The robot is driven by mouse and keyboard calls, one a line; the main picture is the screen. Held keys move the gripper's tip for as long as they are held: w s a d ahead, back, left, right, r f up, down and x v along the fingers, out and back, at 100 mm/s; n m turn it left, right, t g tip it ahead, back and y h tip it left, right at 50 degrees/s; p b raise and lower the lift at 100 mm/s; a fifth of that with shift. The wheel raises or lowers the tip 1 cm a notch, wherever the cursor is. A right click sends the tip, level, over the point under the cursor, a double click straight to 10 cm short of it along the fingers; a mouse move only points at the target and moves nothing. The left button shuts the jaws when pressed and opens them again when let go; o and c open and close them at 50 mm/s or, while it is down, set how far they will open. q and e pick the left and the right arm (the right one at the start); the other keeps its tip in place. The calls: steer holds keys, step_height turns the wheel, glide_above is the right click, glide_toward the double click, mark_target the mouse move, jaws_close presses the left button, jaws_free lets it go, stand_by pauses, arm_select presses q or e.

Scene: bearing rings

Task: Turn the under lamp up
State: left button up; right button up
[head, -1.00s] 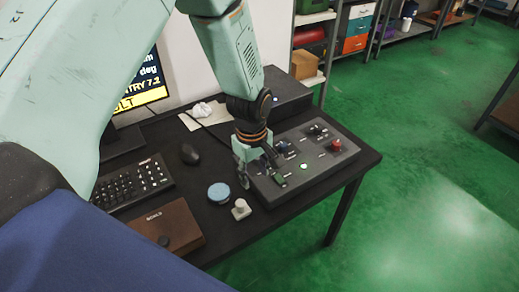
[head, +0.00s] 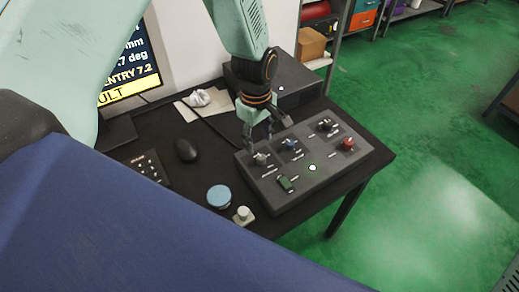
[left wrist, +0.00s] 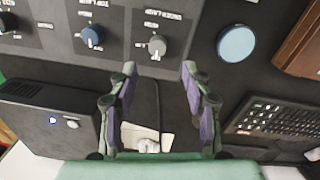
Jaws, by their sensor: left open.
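A dark control panel (head: 325,180) lies on the black desk. Its knobs are grey (head: 262,158), blue (head: 291,144), black (head: 324,125) and red (head: 348,144). My left gripper (head: 261,140) is open and empty, above the panel's back left corner by the grey knob. In the left wrist view, the grey knob (left wrist: 157,45) is ahead of the open fingers (left wrist: 159,70), roughly centred between them and apart from both. The blue knob (left wrist: 92,36) is to its left. My right gripper is out of view.
A green switch (head: 285,184) and small lit button (head: 312,168) are on the panel's front. A mouse (head: 186,150) and dark box (head: 285,82) stand nearby.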

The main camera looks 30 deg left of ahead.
mark_target(261, 158)
arm_select(q)
steer(key=f, duration=0.2)
steer(key=d+f, duration=0.1)
steer(key=f, duration=0.2)
steer(key=shift+w+d+f+b, duration=0.2)
steer(key=shift+b, duration=0.1)
steer(key=shift+a+f, duration=0.1)
steer(key=shift+f, duration=0.25)
steer(key=shift+s+a+f, duration=0.15)
steer(key=shift+a+f, duration=0.2)
steer(key=shift+f, duration=0.05)
steer(key=shift+d, duration=0.3)
steer(key=shift+w, duration=0.2)
steer(key=shift+c, duration=0.9)
steer(key=shift+s+a, duration=0.15)
steer(key=shift+a, duration=0.1)
steer(key=c, duration=0.4)
steer(key=shift+d, duration=0.1)
jaws_close()
